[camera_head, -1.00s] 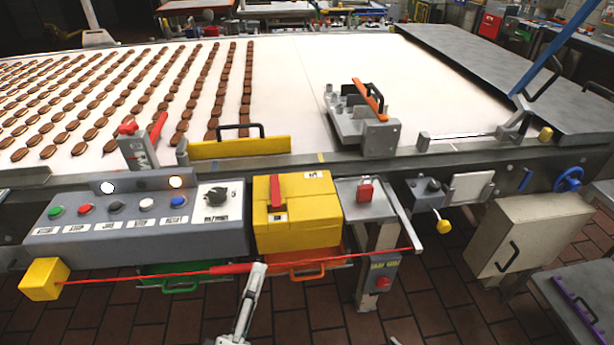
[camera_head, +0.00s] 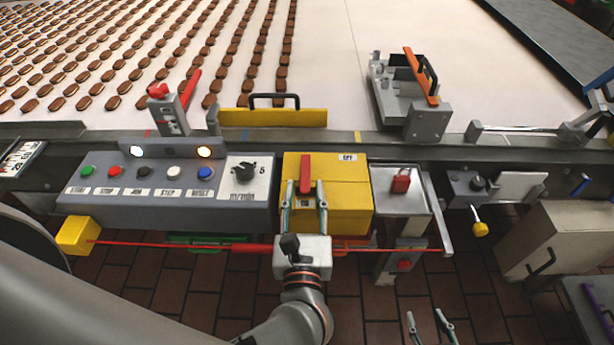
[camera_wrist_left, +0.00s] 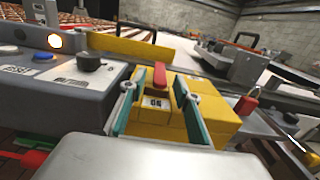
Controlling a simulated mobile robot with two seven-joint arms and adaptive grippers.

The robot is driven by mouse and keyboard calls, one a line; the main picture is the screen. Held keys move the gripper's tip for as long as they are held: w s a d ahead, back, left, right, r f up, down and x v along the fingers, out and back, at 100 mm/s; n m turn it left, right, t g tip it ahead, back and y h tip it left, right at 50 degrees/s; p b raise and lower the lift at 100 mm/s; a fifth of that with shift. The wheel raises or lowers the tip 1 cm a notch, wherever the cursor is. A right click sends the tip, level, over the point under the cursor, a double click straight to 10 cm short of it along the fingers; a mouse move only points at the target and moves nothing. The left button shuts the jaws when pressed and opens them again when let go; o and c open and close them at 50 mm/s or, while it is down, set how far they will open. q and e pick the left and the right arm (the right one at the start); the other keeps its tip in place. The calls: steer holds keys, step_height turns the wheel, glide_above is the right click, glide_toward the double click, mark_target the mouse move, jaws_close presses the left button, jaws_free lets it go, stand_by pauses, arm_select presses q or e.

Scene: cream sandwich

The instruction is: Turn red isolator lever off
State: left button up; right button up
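The red isolator lever (camera_head: 305,174) stands upright on the front of the yellow isolator box (camera_head: 345,196). A small label below it appears to read ON, and one at the box's top right reads OFF. My left gripper (camera_head: 304,196) is open in front of the box, with one finger on each side of the lever's lower part. In the left wrist view the lever (camera_wrist_left: 159,75) shows between the two spread fingers; I cannot tell whether they touch it. My right gripper (camera_head: 431,322) shows only its two spread fingertips at the bottom edge.
A grey button panel (camera_head: 150,213) with a dial adjoins the box on the left. A red padlock (camera_head: 401,181) sits to its right. A red pull cord (camera_head: 180,245) runs below, behind my left gripper. The conveyor (camera_head: 335,60) with biscuits lies behind.

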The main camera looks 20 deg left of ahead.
mark_target(305, 181)
arm_select(q)
steer(key=shift+x, duration=1.2)
steer(key=shift+w+a, duration=0.15)
steer(key=shift+w, duration=0.35)
arm_select(e)
steer(key=shift+w+r, duration=0.2)
steer(key=shift+r, duration=0.45)
arm_select(q)
jaws_close()
arm_select(e)
steer(key=shift+f, duration=0.1)
steer(key=shift+f, duration=0.1)
steer(key=shift+d, duration=0.15)
